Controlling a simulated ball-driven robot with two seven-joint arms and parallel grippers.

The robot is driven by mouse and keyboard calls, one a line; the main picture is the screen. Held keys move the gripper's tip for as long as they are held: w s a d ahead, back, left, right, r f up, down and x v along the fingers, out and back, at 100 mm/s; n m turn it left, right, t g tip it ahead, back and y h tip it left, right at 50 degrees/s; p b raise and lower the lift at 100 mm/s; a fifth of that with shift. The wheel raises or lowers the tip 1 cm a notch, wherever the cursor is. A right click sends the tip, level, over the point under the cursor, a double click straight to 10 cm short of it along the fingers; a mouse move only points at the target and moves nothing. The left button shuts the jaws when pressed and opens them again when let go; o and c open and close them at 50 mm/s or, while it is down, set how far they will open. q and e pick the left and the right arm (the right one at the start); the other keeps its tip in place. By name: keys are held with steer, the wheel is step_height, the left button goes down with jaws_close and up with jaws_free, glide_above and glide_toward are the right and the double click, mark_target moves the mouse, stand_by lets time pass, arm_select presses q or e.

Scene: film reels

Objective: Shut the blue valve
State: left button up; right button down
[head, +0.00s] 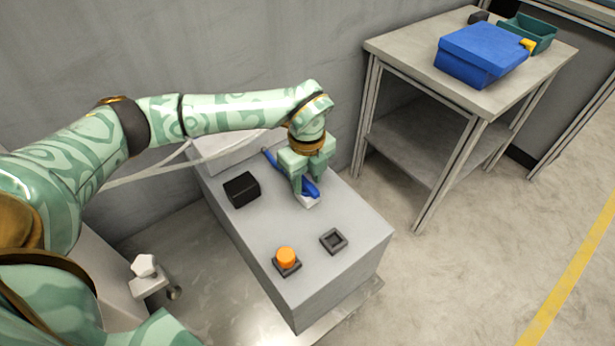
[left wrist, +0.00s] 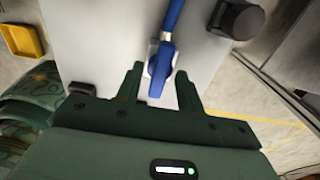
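The blue valve (head: 269,156) is on top of a grey cabinet (head: 330,285), and its long blue lever runs toward the back left. My left gripper (head: 306,188) is above it, pointing down, and hides part of the lever. A small pale block (head: 308,202) shows under the fingers. In the left wrist view the blue lever (left wrist: 174,18) runs from the top edge to a rounded blue end between the fingers of my left gripper (left wrist: 160,76). The fingers are apart, with a gap on each side of the blue part. My right gripper is not in view.
The cabinet top also holds a black block (head: 241,189), an orange button (head: 286,257) and a dark square frame (head: 333,241). A grey table (head: 400,48) at the right bears a blue box (head: 483,52) and a green bin (head: 530,30). A wall stands close behind.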

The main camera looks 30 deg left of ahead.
arm_select(q)
jaws_close()
